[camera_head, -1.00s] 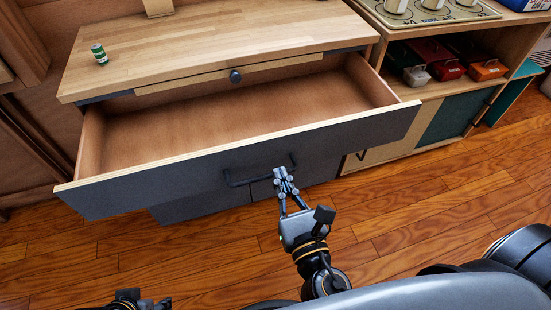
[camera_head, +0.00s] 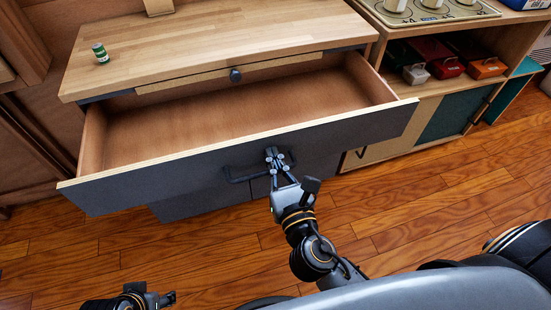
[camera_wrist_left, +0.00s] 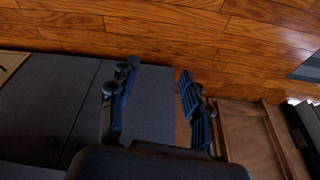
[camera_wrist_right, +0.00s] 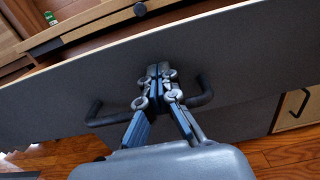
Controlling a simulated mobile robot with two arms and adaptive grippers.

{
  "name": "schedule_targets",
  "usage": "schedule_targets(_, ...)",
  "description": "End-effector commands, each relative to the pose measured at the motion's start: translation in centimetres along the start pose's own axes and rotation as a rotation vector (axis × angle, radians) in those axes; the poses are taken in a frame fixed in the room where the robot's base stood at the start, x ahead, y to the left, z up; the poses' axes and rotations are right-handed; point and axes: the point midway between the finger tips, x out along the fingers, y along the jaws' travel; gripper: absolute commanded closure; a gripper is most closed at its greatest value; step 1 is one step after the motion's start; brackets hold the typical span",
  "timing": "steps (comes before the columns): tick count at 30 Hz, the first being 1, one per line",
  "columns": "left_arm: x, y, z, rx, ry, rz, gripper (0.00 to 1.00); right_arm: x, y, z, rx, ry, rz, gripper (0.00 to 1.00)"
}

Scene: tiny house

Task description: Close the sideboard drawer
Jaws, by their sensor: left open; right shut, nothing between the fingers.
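The sideboard drawer (camera_head: 250,147) is pulled far out and empty, with a dark grey front and a black bar handle (camera_head: 240,180). My right gripper (camera_head: 273,153) is shut with nothing in it, its fingertips at the drawer front by the handle. In the right wrist view the shut fingertips (camera_wrist_right: 158,72) are in front of the drawer front (camera_wrist_right: 238,50), overlapping the handle (camera_wrist_right: 203,98); whether they touch it I cannot tell. My left gripper (camera_head: 168,298) is low at the bottom edge. In the left wrist view its fingers (camera_wrist_left: 155,90) are open and empty.
The wooden sideboard top (camera_head: 210,45) bears a small green can (camera_head: 100,53). To the right, a play kitchen (camera_head: 450,95) holds several small toolboxes on a shelf. The wooden floor (camera_head: 420,215) in front is clear.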

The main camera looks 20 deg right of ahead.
Motion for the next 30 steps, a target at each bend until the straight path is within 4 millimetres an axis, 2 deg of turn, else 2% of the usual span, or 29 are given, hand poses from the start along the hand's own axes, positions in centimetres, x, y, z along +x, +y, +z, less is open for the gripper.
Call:
schedule_targets(8, 5.9, 0.3, 1.0, 0.004, -0.04, 0.006, 0.52, 3.7, -0.1, 0.6, -0.001, -0.004, -0.003, 1.0)
schedule_targets(12, 9.3, 0.5, 2.3, 0.008, -0.06, 0.009, 0.52, 6.2, 0.0, 0.6, -0.001, -0.004, -0.001, 1.0)
schedule_targets(18, 12.9, 0.7, 4.3, 0.011, -0.08, 0.012, 0.52, 10.1, -0.1, 0.5, 0.0, -0.004, -0.002, 1.0)
schedule_targets(24, 15.0, 0.8, 5.9, 0.014, -0.091, 0.013, 0.52, 14.7, -0.1, 0.4, -0.002, -0.005, -0.002, 1.0)
schedule_targets(30, 15.4, 0.8, 6.1, 0.014, -0.091, 0.013, 0.52, 18.7, 0.0, 0.2, 0.0, -0.003, -0.002, 1.0)
